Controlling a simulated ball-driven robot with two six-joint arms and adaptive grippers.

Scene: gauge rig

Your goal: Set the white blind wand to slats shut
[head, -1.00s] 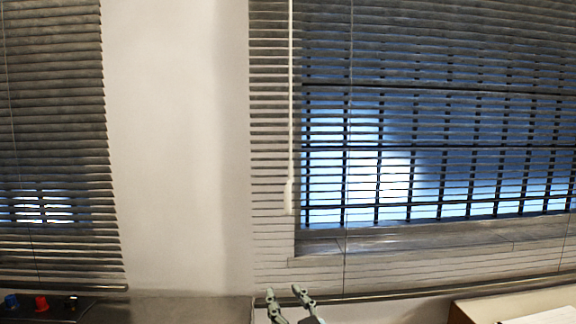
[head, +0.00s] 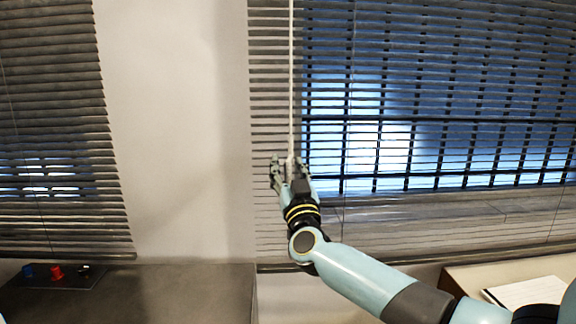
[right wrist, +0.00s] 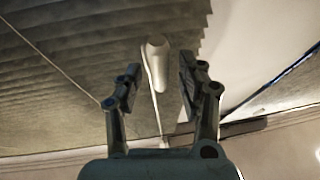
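The white blind wand (head: 291,95) hangs straight down in front of the left part of the right-hand blind (head: 420,60). Its lower end is hidden behind my right gripper (head: 288,162) in the head view. In the right wrist view the wand's white handle (right wrist: 155,62) lies between the two dark fingers of the right gripper (right wrist: 157,82). There are gaps on both sides, so the fingers are open and not shut on it. The slats of this blind are apart, and blue light and window bars show through. My left gripper is not in view.
A second blind (head: 50,120) hangs at the left, with bare wall (head: 175,120) between. A dark panel with blue, red and black knobs (head: 56,274) lies on the grey counter (head: 190,290). A paper (head: 530,291) lies at the lower right.

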